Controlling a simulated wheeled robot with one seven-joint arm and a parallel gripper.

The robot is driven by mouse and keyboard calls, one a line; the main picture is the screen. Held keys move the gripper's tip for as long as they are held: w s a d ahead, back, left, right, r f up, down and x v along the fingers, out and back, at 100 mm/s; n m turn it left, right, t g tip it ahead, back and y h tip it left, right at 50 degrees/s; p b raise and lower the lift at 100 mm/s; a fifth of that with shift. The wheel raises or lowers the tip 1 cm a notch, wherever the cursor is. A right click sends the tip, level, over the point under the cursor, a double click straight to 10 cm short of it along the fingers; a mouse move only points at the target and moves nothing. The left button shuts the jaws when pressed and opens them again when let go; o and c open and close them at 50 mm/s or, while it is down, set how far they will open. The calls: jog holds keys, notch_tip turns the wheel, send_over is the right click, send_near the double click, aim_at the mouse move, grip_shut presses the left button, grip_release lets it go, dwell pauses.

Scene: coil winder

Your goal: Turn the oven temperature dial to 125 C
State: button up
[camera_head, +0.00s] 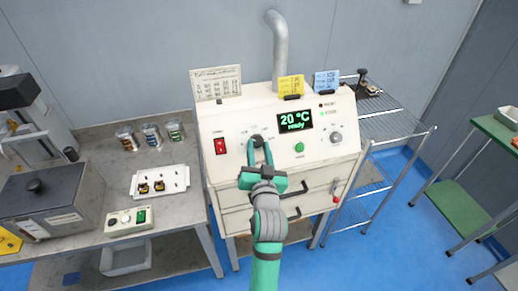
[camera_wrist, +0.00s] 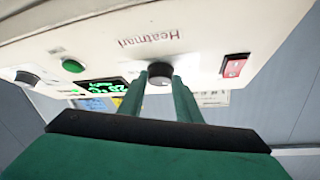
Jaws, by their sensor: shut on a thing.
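The oven (camera_head: 222,172) is a cream cabinet with a sloped control panel. Its green display (camera_head: 295,121) reads 20 °C, ready. A dark round dial (camera_head: 257,141) sits on the panel left of the display, with small printed marks around it that I cannot read. My gripper (camera_head: 259,154) reaches up to this dial, green fingers on either side. In the wrist view the fingers (camera_wrist: 160,84) are shut on the dial (camera_wrist: 159,76), which shows between their tips. The dial's pointer cannot be made out.
The panel also has a red switch (camera_head: 220,146), a green button (camera_head: 299,147) and a second grey knob (camera_head: 336,138). Drawer handles (camera_head: 294,187) lie below. A bench with cans and a white tray (camera_head: 160,182) stands left; a wire rack (camera_head: 385,128) stands right.

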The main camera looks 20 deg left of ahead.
jog(key=m+h, duration=0.1)
jog(key=m, duration=0.1)
jog(key=a+m+h, duration=0.1)
jog(key=m+h, duration=0.1)
jog(key=m, duration=0.1)
jog(key=m+h, duration=0.2)
jog(key=shift+s+a+r+m, duration=0.15)
jog(key=shift+r+m, duration=0.15)
jog(key=shift+r, duration=0.05)
jog(key=m+h, duration=0.2)
jog(key=m, duration=0.1)
jog(key=shift+a+r+g, duration=0.15)
jog(key=shift+a+g, duration=0.05)
jog(key=shift+g, duration=0.2)
jog(key=shift+a+m+g+h, duration=0.1)
jog(key=shift+m+g+h, duration=0.75)
jog(key=shift+m, duration=0.95)
jog(key=shift+a, duration=0.1)
jog(key=o, duration=1)
